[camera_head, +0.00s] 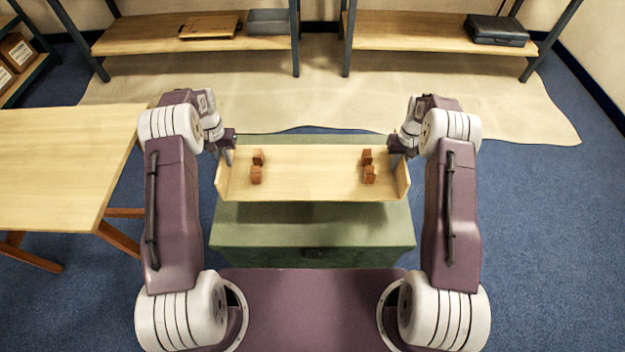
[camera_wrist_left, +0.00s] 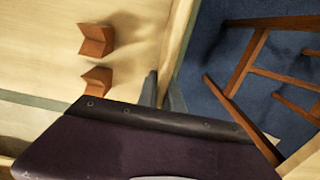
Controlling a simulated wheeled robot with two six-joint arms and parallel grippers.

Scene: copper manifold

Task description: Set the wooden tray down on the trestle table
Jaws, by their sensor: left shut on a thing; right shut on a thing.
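The wooden tray (camera_head: 312,180) is pale, with raised end walls, and carries several small copper-brown fittings (camera_head: 257,165) in two groups near its ends. My left gripper (camera_head: 226,155) is shut on the tray's left end wall, which also shows in the left wrist view (camera_wrist_left: 172,50). My right gripper (camera_head: 399,155) is shut on the right end wall. The tray looks level, over a green chest; the gap between them cannot be judged. The trestle table (camera_head: 70,160) stands at the left, its visible top bare, with reddish-brown legs.
The green chest (camera_head: 312,232) stands in front of my base. Shelves at the back hold a wooden board (camera_head: 210,26), a grey box (camera_head: 268,22) and a dark case (camera_head: 496,30). A beige sheet (camera_head: 320,90) covers the floor before them. Blue carpet at the right is clear.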

